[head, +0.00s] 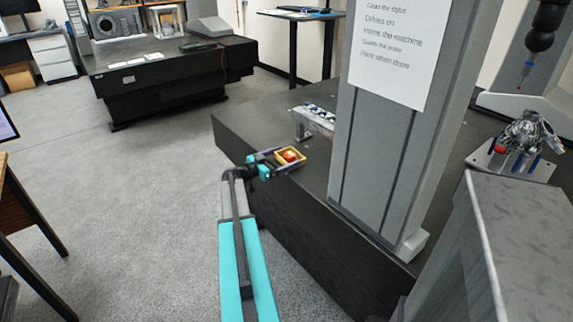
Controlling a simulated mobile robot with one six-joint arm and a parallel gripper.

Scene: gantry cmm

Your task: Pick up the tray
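A small yellowish tray (302,155) with a round orange-red item (290,156) in it is over the near left edge of the dark granite table in the head view. My gripper (287,158) reaches it from the left, with its dark purple fingers along two opposite sides of the tray. I cannot tell whether the fingers press on the tray or stand slightly apart from it. Whether the tray rests on the granite or is just above it is also unclear.
The granite table (262,122) carries a grey column (385,150) with a paper sign, right of the tray. A metal rack (314,120) stands just behind the tray. A fixture with a metal part (525,140) is at the right. Open grey floor (140,190) lies to the left.

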